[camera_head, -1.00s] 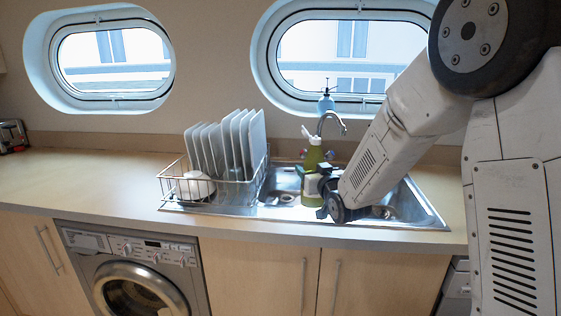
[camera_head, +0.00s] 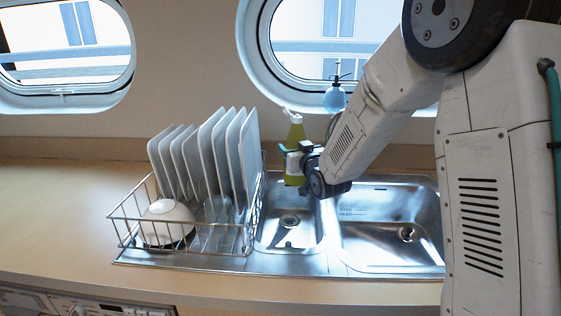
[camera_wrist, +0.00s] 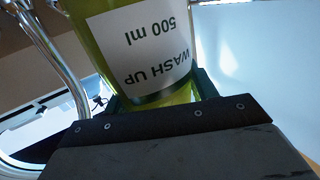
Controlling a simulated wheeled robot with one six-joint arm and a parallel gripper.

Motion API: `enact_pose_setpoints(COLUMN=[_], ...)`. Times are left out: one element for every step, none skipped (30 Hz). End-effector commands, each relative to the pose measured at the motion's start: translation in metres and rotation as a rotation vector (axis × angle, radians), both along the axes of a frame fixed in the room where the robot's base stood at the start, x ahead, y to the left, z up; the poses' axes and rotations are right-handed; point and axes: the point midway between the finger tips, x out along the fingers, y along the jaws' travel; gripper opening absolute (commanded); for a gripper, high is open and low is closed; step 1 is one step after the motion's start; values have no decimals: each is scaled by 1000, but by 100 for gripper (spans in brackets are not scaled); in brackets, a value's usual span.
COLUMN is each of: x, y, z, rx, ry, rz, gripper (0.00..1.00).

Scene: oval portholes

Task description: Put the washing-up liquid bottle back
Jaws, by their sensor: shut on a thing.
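The washing-up liquid bottle (camera_head: 295,133) is green with a white cap and a white label, and stands upright in the head view over the back of the small sink bowl. My gripper (camera_head: 290,152) is shut around it from the right. In the wrist view the bottle (camera_wrist: 95,28) is large, with its "WASH UP 500 ml" label upside down between the jaws (camera_wrist: 155,100). I cannot tell from the head view whether its base touches anything. The small sink bowl (camera_head: 272,238) lies below it.
A wire dish rack (camera_head: 205,243) with several white plates (camera_head: 215,150) and a white bowl (camera_head: 165,222) stands left of the sink. A blue pump bottle (camera_head: 335,97) stands behind my arm. A metal tap pipe (camera_wrist: 58,55) is close in the wrist view. The left counter (camera_head: 50,215) is clear.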

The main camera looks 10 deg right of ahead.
Motion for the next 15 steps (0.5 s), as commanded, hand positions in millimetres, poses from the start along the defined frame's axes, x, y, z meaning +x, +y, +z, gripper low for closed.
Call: enact_pose_setpoints(x=[10, 17, 27, 36, 44, 55, 63, 71, 82, 90, 98, 108, 115, 122, 130], y=[1, 1, 2, 2, 2, 2, 2, 2, 2, 2, 1, 1, 0, 0, 0], z=[-1, -2, -4, -4, -5, -6, -7, -7, -9, -9, -10, -10, -12, -12, -13], rx=[0, 0, 0, 0, 0, -1, -1, -1, 0, -1, 0, 0, 0, 0, 0], ry=[-1, -1, 0, -1, -1, -1, 0, -1, -1, -1, -1, -2, 0, -1, -2], rz=[1, 2, 2, 3, 3, 3, 3, 3, 3, 3, 3, 3, 2, 2, 2], gripper=[25, 25, 25, 25, 25, 25, 25, 25, 25, 25, 25, 25, 25, 25, 25])
